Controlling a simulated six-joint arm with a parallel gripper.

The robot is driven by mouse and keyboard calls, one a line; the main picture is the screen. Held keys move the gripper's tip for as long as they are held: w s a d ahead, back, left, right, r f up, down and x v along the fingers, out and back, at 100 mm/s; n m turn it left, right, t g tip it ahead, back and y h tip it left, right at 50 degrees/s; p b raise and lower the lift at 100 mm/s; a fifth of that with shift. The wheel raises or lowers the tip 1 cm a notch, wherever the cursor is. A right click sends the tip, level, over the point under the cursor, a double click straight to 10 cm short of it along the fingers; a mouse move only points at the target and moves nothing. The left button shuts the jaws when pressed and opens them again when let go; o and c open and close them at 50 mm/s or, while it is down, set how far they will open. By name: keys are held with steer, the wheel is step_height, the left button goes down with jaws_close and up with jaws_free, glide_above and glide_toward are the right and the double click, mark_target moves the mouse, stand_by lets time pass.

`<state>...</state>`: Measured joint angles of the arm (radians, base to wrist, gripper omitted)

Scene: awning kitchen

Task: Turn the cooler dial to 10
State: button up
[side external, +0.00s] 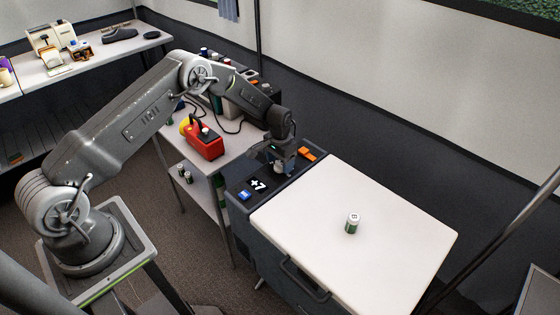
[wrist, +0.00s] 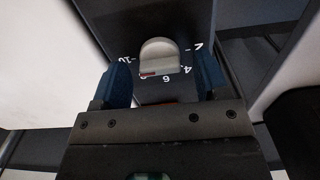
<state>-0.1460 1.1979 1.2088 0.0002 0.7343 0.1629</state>
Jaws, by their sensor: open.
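The cooler (side external: 385,205) has a white lid and a dark control panel at its left end. The panel's display (side external: 258,184) reads +7. The grey, rounded dial (wrist: 160,52) shows in the wrist view, ringed by white marks including 10, 6 and 4. A small red mark shows at its lower left edge. My gripper (wrist: 162,78) is open, with one dark blue finger on each side of the dial's lower part. Contact cannot be told. In the side view my gripper (side external: 279,158) points down over the panel and largely hides the dial.
A blue button (side external: 244,195) and an orange part (side external: 307,154) are on the panel. A small green and white jar (side external: 352,223) stands on the lid. A side table with a red box (side external: 207,142) stands left of the cooler.

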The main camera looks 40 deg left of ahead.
step_height(320, 180, up, 14)
stand_by(0.5)
step_height(320, 180, up, 12)
steer(key=t, duration=0.1)
glide_above(280, 163)
steer(key=s+d, duration=0.3)
steer(key=s, duration=0.2)
steer(key=s+d+r+t, duration=0.2)
steer(key=s+r, duration=0.6)
steer(key=s+d+r+t, duration=0.1)
steer(key=s, duration=0.9)
steer(key=s+d+r+t, duration=0.1)
steer(key=s+d+r, duration=0.1)
steer(key=s, duration=0.9)
steer(key=shift+t, duration=0.3)
steer(key=shift+r, duration=0.1)
